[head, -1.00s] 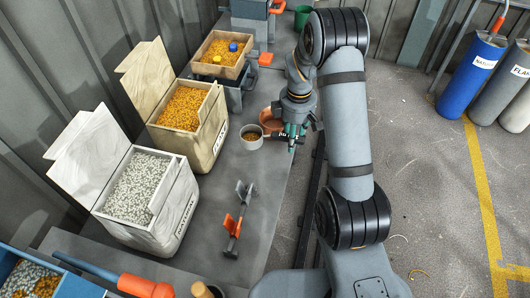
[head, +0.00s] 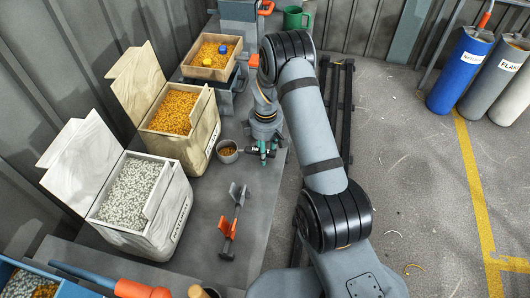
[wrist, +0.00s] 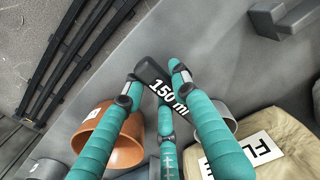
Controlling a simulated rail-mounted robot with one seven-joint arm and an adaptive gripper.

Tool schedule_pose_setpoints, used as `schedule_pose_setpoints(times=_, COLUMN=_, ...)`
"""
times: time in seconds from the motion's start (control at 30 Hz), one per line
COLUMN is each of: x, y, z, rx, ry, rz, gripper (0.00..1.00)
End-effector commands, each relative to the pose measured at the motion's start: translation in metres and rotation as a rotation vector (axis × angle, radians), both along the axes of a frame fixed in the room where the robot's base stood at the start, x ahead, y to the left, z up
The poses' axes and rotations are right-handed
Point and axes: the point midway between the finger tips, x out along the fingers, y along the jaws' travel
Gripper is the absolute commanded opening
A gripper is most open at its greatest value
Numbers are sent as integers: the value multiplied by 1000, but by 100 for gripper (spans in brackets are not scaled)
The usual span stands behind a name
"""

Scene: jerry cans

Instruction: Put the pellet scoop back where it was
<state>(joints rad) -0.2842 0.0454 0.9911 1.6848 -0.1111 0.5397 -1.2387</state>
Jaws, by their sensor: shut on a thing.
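My gripper (head: 264,150) is shut on this handle, beside the bench's right edge. The cup points left, close to the front of the open crate of orange pellets (head: 210,135). Whether the cup touches the bench I cannot tell. In the wrist view my fingers (wrist: 155,85) partly cover the cup.
An orange-brown pot (wrist: 127,150) stands beside my fingers. A crate of white pellets (head: 165,235) is nearer on the bench (head: 265,200). A grey-and-orange tool (head: 232,222) lies on the bench. A wooden tray (head: 193,72) and green mug (head: 293,17) are farther back.

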Motion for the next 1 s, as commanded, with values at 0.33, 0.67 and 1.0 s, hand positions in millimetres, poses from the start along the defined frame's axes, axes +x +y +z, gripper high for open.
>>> schedule_pose_setpoints(times=0.33, x=0, y=0, z=-3, rx=0, ry=0, rz=0, gripper=38)
schedule_pose_setpoints(times=0.67, x=0, y=0, z=-3, rx=0, ry=0, rz=0, gripper=46)
schedule_pose_setpoints(times=1.0, x=2, y=-1, z=28, rx=1, ry=-5, rz=0, gripper=46)
